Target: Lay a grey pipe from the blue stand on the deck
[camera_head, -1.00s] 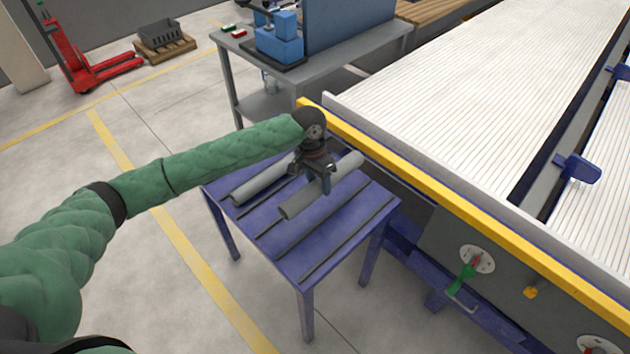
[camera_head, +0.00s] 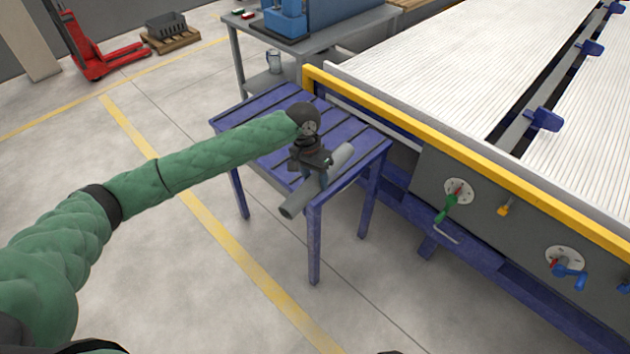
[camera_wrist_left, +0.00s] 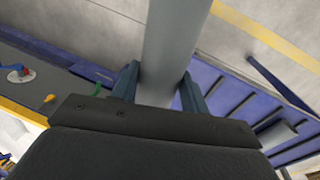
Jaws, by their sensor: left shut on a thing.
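My left gripper (camera_head: 318,177) is shut on a grey pipe (camera_head: 293,206). It holds the pipe over the near right side of the blue stand (camera_head: 262,104), with one pipe end past the stand's near edge. In the left wrist view the pipe (camera_wrist_left: 174,38) runs between the two fingers (camera_wrist_left: 160,86). Another grey pipe (camera_wrist_left: 277,136) lies on the stand there; in the head view my arm seems to hide it. The deck (camera_head: 455,75) is a pale ribbed surface with a yellow rail, right of the stand.
The yellow rail (camera_head: 440,143) edges the deck between it and the stand. Blue clamps (camera_head: 541,119) stand along a grey beam across the deck. A grey workbench (camera_head: 325,30) is behind the stand. A red pallet truck (camera_head: 90,45) is far left. The floor in front is clear.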

